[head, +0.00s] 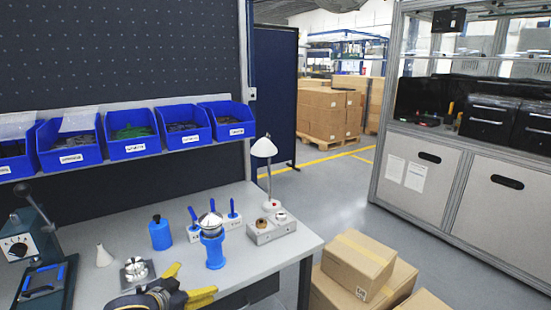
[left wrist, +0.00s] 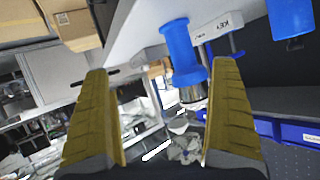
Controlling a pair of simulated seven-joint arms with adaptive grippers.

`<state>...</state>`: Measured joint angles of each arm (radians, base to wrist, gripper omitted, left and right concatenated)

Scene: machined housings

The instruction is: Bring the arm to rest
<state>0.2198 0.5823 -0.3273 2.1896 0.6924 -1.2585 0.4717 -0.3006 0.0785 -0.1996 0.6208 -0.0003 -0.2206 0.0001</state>
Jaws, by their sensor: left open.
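My left gripper (head: 196,280), with yellow fingers, is at the front edge of the workbench (head: 110,285). Its fingers stand wide apart in the left wrist view (left wrist: 162,75), with nothing held between them. A blue stand (head: 214,252) with a silver domed part (head: 210,222) on top stands on the bench beyond the gripper. In the tilted left wrist view the blue stand (left wrist: 181,50) appears between the fingers but farther off, apart from them. A machined metal housing (head: 137,270) sits on the bench just behind the gripper. My right gripper is not in view.
A blue cylinder (head: 160,235), a white block with blue-handled tools (head: 229,221), a grey box (head: 272,228) and a lamp (head: 264,148) stand on the bench. A dark press (head: 40,262) is at the left. Blue bins (head: 130,129) line the shelf. Cartons (head: 357,262) are right of the bench.

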